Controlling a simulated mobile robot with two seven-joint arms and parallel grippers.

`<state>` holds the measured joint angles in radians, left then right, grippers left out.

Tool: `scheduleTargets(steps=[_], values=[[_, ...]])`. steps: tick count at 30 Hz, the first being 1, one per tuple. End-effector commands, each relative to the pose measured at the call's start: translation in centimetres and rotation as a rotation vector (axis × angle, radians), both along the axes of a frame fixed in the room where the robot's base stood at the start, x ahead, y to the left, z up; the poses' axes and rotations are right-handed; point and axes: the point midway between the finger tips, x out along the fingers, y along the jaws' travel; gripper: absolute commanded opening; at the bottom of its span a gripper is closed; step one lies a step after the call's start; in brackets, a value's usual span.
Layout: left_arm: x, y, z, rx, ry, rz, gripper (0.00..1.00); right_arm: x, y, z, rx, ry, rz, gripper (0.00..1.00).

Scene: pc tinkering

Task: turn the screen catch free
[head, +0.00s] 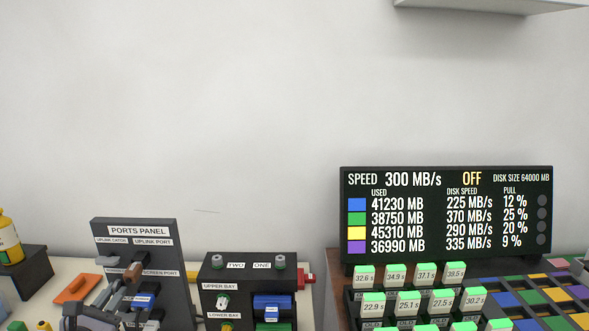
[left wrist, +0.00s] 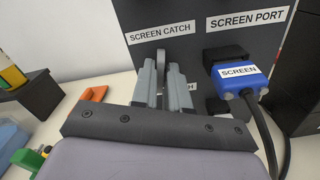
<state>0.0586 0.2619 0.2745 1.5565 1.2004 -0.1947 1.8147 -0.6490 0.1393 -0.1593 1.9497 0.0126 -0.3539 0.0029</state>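The screen catch (left wrist: 162,64) is a narrow grey upright piece on the dark ports panel, under the SCREEN CATCH label (left wrist: 160,34) in the left wrist view. My left gripper (left wrist: 163,80) has its two grey fingers close on either side of it, and the catch fills the narrow gap at the tips. The fingers hide its lower part. In the head view my left gripper (head: 114,296) is in front of the ports panel (head: 166,240), and the catch cannot be made out there. My right gripper is not in view.
The blue SCREEN plug (left wrist: 240,78) sits in the screen port, right of the fingers, its dark cable hanging down. An orange piece (head: 76,288) lies left of the panel. A black bay box (head: 225,268) stands to the right. A display (head: 446,215) stands farther right.

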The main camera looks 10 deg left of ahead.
Motion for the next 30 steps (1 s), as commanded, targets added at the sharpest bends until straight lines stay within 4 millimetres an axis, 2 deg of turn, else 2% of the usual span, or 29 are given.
scheduleTargets(steps=[1, 2, 11, 24, 30], values=[[0.0, 0.0, -0.1, 0.001, 0.002, 0.001, 0.27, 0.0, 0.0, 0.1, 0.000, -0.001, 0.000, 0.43], [0.0, 0.0, -0.1, 0.005, 0.002, 0.001, 0.32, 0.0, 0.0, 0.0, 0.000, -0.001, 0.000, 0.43], [-0.2, 0.0, 0.0, 0.011, 0.003, 0.000, 0.32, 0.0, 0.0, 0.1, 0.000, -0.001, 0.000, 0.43], [-5.0, -0.5, -0.1, 0.012, 0.004, 0.000, 0.32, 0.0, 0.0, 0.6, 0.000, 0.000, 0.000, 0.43], [-6.0, -0.7, 0.0, 0.011, 0.002, 0.000, 0.32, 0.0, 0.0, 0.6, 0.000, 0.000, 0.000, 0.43]])
